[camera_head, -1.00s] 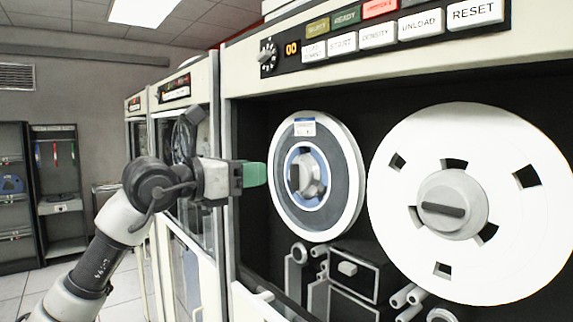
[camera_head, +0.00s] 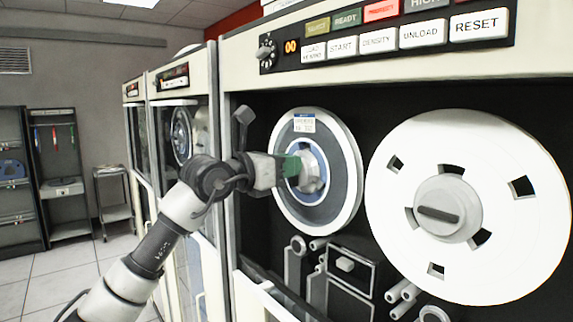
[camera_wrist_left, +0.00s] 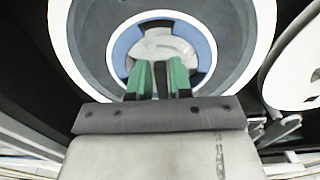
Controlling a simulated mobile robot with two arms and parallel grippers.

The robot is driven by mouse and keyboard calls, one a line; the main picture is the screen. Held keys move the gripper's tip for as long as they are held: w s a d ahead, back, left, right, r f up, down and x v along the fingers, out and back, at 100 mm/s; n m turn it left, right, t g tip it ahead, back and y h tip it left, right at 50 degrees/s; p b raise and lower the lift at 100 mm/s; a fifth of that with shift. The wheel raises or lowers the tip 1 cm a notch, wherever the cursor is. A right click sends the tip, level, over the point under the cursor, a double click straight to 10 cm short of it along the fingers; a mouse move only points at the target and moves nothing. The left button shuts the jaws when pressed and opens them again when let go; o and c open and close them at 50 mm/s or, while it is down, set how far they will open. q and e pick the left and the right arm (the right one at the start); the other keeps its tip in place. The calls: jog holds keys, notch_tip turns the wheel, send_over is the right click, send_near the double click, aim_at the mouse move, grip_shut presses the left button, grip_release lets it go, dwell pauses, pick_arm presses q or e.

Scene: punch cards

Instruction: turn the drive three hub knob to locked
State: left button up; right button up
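The hub knob (camera_head: 313,178) is a pale grey knob at the centre of the smaller reel (camera_head: 345,172), inside a blue ring. My left gripper (camera_head: 293,166), with green fingers, is at the left side of the knob and partly hides it. In the left wrist view the two green fingers (camera_wrist_left: 162,75) stand a little apart in front of the knob (camera_wrist_left: 163,47), with something dark between them. I cannot tell whether they touch it. My right gripper is not in view.
A large white reel (camera_head: 520,235) with its own hub and dark bar stands close on the right. A control panel (camera_head: 380,40) with lit buttons runs above. Tape rollers and a small box (camera_head: 350,270) sit below the reels. More cabinets stand to the left.

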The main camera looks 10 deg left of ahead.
pick_arm(q)
grip_shut()
jog(key=m+b, duration=0.3)
jog(key=m, duration=0.3)
jog(key=s+d+f+m+b, duration=0.1)
jog(key=m+b, duration=0.1)
jog(key=m, duration=0.4)
jog(key=f+m+b, duration=0.1)
jog(key=m+b, duration=0.2)
jog(key=m, duration=0.2)
jog(key=shift+s+d+m+b, duration=0.15)
jog(key=shift+d+m+b, duration=0.15)
jog(key=shift+d+m, duration=0.1)
dwell(0.5)
jog(key=shift+o, duration=2.2)
grip_release()
